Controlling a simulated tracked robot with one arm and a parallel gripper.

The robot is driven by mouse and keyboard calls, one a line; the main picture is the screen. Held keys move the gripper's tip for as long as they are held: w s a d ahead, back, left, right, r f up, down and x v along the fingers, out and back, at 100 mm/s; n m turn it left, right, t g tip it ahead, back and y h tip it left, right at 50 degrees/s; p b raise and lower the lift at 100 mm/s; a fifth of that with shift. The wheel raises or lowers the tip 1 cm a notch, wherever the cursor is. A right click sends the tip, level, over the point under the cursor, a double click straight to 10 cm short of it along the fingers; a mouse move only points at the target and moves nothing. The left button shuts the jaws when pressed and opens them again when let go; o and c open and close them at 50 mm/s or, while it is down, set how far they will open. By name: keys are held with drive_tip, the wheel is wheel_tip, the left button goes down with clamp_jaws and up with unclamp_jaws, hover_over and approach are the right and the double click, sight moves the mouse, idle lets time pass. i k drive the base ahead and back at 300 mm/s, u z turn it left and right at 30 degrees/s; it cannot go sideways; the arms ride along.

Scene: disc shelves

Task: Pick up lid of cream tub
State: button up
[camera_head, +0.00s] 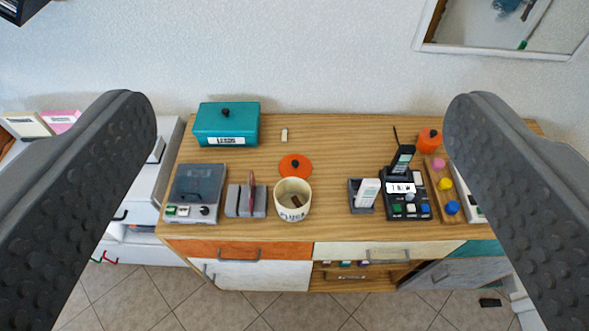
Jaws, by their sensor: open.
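The cream tub (292,207) stands open near the front edge of the wooden sideboard, with dark lettering on its front and something brown inside. An orange round lid (288,172) with a dark knob (295,164) lies flat on the sideboard just behind the tub. I cannot tell from the picture whether it belongs to the tub. My gripper (300,110) is open and empty, its two dark padded fingers wide apart at the left and right of the view. The tub and lid lie between the fingers in the picture, well beyond them.
A teal box (227,125) stands back left on the sideboard (335,140). A grey device (193,192) and a slotted holder (245,205) stand left of the tub. A phone on its base (403,190) and a small grey holder (357,204) stand right. Bare wood lies behind the lid.

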sight(298, 166)
drive_tip(key=k, duration=0.45)
drive_tip(key=u, duration=0.45)
drive_tip(key=i, duration=1.8)
drive_tip(key=z, duration=0.45)
